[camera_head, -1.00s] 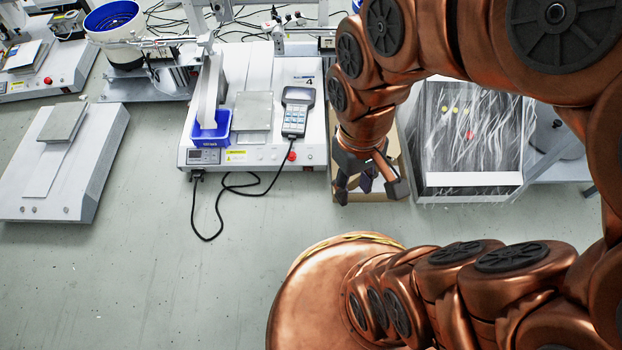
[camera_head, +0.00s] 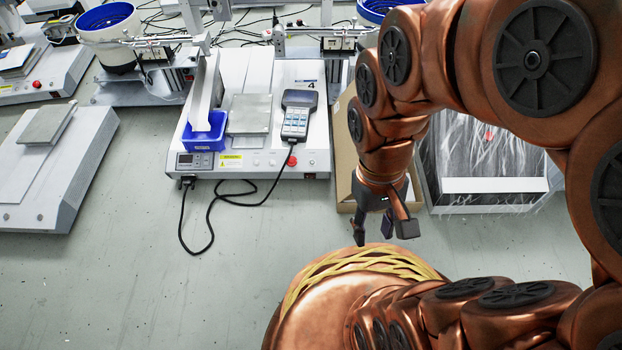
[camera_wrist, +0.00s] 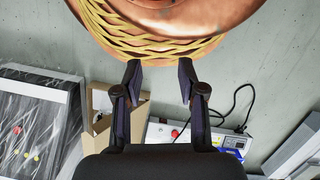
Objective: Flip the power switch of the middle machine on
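The middle machine (camera_head: 262,100) is a white gantry unit marked 4. Its front face has a small display panel (camera_head: 195,160), a yellow label, small knobs and a red button (camera_head: 292,161).
A blue bin (camera_head: 204,133) and a handheld keypad (camera_head: 297,118) sit on the machine. An open cardboard box (camera_head: 345,150) and a plastic-wrapped case (camera_head: 490,185) stand to the right. Another machine (camera_head: 55,165) is at left.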

